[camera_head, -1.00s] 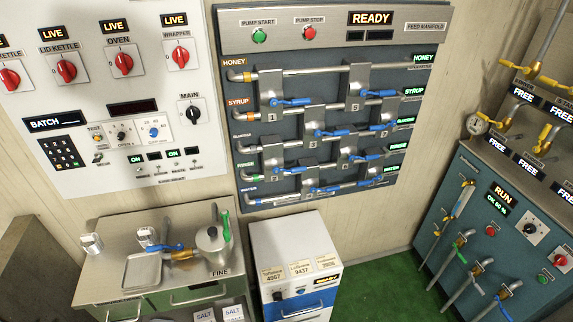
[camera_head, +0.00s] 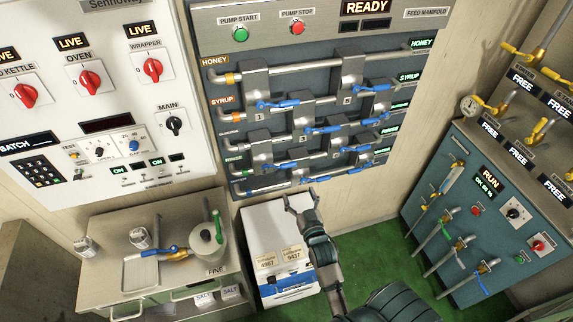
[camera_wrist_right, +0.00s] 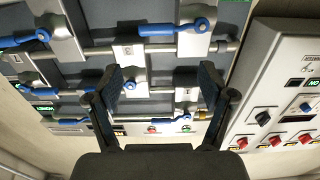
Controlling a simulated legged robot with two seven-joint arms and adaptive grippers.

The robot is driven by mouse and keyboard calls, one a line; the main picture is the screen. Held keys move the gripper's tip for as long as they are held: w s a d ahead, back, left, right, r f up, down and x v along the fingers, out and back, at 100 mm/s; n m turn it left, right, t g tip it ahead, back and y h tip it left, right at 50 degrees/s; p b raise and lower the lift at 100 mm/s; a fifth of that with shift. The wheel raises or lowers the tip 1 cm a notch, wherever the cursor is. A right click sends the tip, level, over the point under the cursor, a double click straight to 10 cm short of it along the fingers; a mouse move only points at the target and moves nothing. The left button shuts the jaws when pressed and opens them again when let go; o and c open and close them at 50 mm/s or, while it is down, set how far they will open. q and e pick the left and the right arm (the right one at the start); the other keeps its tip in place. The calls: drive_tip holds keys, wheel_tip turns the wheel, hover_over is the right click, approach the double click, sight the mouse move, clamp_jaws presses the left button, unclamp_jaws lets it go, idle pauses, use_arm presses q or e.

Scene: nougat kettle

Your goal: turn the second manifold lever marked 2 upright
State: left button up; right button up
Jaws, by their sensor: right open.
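My right gripper (camera_head: 300,196) is open and empty, below the manifold and in front of the white cabinet. In the wrist view its spread fingers (camera_wrist_right: 162,78) frame the pipes without touching a lever. My left gripper is out of view.
Other blue levers (camera_head: 277,105) and pipes crowd the manifold. The white cabinet (camera_head: 258,222) stands below it. A steel counter (camera_head: 100,240) with a pot (camera_head: 207,243) is at left. A teal valve cabinet (camera_head: 470,155) stands at right, with green floor (camera_head: 375,245) between.

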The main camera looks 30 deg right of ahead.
sight(289, 167)
drive_tip(key=p+x, duration=0.1)
drive_tip(key=x, duration=1.2)
drive_tip(key=shift+s+d, duration=0.1)
drive_tip(key=shift+d, duration=0.05)
drive_tip(key=shift+w, duration=0.55)
drive_tip(key=shift+d+f, duration=0.15)
drive_tip(key=shift+d, duration=0.15)
drive_tip(key=c, duration=1.5)
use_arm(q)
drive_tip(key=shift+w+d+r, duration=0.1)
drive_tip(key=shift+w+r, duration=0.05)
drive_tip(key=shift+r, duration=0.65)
use_arm(e)
drive_tip(key=shift+a, duration=0.25)
clamp_jaws()
